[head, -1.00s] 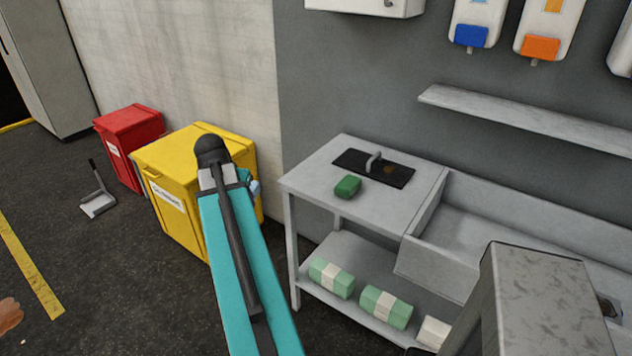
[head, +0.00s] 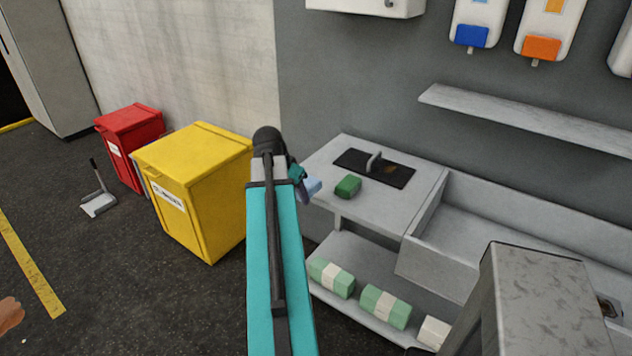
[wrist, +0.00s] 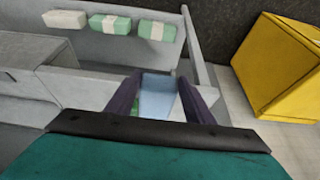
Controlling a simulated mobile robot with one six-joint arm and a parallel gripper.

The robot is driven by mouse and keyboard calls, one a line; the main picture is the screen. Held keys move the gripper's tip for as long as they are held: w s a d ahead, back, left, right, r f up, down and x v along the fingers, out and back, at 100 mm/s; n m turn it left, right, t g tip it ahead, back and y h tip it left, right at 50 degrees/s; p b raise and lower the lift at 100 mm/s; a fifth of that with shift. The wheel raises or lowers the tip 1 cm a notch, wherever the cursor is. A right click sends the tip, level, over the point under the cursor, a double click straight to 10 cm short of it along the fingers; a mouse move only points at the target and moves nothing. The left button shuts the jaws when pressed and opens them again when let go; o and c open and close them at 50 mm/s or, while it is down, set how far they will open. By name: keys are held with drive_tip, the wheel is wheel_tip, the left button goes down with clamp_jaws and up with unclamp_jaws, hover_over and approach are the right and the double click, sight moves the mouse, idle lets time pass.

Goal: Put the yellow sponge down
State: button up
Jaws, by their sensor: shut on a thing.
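My gripper (wrist: 158,88) is shut on a light blue block (wrist: 157,102), which sits between its two dark fingers in the wrist view. In the head view the light blue block (head: 313,187) shows at the end of my arm, in front of the left part of the grey table top (head: 328,160). I cannot tell whether it touches the table. A green sponge (head: 348,186) lies on the table just right of the block. No yellow sponge shows in any view.
A dark plate with a handle (head: 398,172) lies at the table's back, and a sink basin (head: 470,230) adjoins on the right. Wrapped green packs (head: 386,306) lie on the lower shelf. A yellow bin (head: 205,190) and a red bin (head: 128,130) stand left.

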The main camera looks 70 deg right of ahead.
drive_tip(key=shift+d, duration=0.1)
drive_tip(key=d+p, duration=0.1)
drive_tip(key=d, duration=0.4)
drive_tip(key=w+d+f+p, duration=0.1)
drive_tip(key=d+p, duration=0.1)
drive_tip(key=d, duration=0.3)
drive_tip(key=w+d+p, duration=0.1)
drive_tip(key=d+p, duration=0.1)
drive_tip(key=d, duration=0.3)
drive_tip(key=shift+d+f, duration=0.25)
drive_tip(key=shift+d, duration=0.05)
drive_tip(key=shift+f, duration=0.15)
drive_tip(key=shift+f+p, duration=1)
drive_tip(key=shift+f, duration=0.6)
drive_tip(key=shift+f, duration=0.2)
drive_tip(key=o, duration=0.9)
drive_tip(key=shift+r, duration=0.25)
